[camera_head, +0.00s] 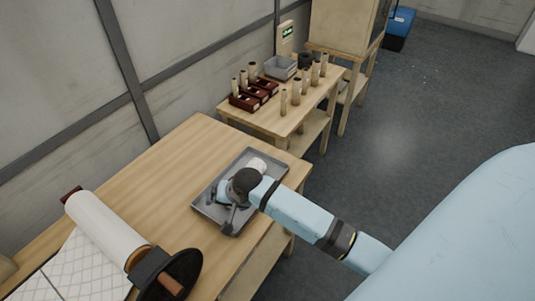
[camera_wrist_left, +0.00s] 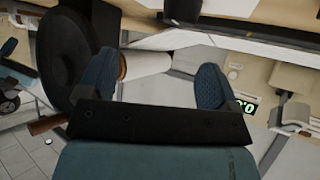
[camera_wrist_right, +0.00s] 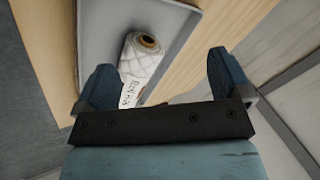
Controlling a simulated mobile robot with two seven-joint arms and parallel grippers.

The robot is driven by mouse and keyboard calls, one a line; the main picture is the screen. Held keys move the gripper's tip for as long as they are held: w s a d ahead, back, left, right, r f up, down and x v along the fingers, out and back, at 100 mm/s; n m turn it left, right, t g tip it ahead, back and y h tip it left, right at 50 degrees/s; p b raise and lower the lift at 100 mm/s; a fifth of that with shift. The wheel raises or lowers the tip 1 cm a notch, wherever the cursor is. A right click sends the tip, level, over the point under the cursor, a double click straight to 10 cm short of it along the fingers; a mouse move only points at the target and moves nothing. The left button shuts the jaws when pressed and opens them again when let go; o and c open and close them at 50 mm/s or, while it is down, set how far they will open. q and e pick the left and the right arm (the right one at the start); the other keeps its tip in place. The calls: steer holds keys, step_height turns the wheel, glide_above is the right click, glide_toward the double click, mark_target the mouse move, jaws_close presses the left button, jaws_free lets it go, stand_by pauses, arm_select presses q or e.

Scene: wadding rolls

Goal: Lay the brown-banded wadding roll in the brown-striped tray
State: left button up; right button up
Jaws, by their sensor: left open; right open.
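A white quilted wadding roll (camera_wrist_right: 142,60) with a brown core end and dark lettering lies in a grey metal tray (camera_wrist_right: 98,30). No brown band shows on it. My right gripper (camera_wrist_right: 160,68) is open, its fingers on either side of the roll's near part; whether they touch it I cannot tell. In the head view the roll's white end (camera_head: 257,164) shows beyond my wrist in the tray (camera_head: 232,228). My left gripper (camera_wrist_left: 153,78) is open and empty, seen only in its own wrist view. I cannot make out a brown-striped tray.
The far table holds dark red racks (camera_head: 244,102) with upright rolls, several standing rolls (camera_head: 297,88) and a grey bin (camera_head: 280,67). The table's middle (camera_head: 160,170) is clear.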

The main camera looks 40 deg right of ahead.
steer(key=s+f+n+t, duration=0.2)
steer(key=s+f+n, duration=0.1)
steer(key=s, duration=0.7)
steer(key=s+a+f+n+t, duration=0.1)
steer(key=s+f+n+t, duration=0.2)
steer(key=s+n, duration=0.3)
steer(key=s, duration=0.5)
steer(key=shift+s, duration=0.3)
